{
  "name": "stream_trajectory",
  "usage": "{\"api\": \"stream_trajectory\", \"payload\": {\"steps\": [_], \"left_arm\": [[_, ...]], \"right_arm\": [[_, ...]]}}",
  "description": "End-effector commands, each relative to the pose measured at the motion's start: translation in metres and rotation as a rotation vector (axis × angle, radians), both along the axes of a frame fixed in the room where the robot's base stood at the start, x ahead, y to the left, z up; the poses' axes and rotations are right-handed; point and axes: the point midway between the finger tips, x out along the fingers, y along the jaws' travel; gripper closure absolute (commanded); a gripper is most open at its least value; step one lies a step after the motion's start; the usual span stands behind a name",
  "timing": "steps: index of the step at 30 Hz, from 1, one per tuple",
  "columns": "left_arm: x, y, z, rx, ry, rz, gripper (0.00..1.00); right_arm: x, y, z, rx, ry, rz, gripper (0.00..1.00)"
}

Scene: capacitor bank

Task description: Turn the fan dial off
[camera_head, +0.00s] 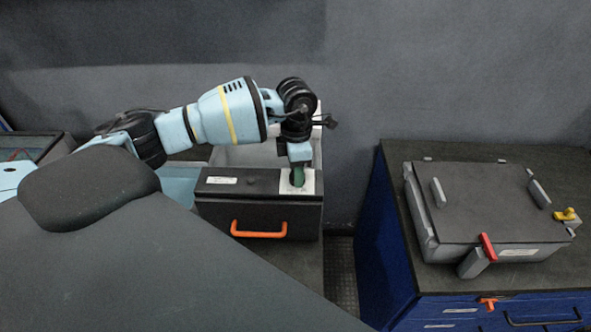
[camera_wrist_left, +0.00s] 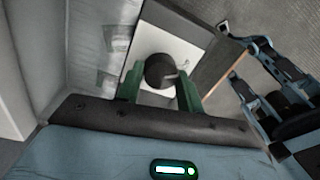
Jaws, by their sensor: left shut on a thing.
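The fan dial (camera_wrist_left: 160,70) is a dark round knob on a white plate (camera_wrist_left: 184,50), seen in the left wrist view. A small light mark shows on the plate at the dial's right edge. In the head view the white plate (camera_head: 312,184) is on top of a dark box (camera_head: 255,181), at its right end, and my gripper hides the dial. My left gripper (camera_head: 297,178) points down onto the plate. Its green fingers stand on both sides of the dial in the left wrist view, shut on it. My right gripper is not in view.
The dark box has an orange handle (camera_head: 259,231) on its front and a pale open container (camera_head: 245,155) behind it. To the right, across a floor gap, a blue cabinet (camera_head: 377,243) carries a grey lidded case (camera_head: 475,203) with a red lever (camera_head: 488,247).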

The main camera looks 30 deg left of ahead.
Motion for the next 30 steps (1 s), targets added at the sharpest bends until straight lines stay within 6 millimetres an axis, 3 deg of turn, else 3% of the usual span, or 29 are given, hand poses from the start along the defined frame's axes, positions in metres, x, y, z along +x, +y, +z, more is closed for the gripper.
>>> {"api": "stream_trajectory", "payload": {"steps": [13,14,18,30], "left_arm": [[0.0003,-0.0001,0.0004,-0.001,-0.001,0.011,0.86],[0.0003,-0.0001,0.0004,-0.001,-0.001,0.011,0.59],[0.0002,-0.0001,0.0003,-0.001,-0.001,0.010,0.41],[0.0009,0.0004,0.0087,0.000,-0.002,0.009,0.41]], "right_arm": [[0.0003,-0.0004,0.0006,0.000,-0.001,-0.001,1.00],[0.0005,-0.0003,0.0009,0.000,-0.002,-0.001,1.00],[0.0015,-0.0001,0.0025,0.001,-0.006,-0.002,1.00],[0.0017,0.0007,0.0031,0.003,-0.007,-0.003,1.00]]}}
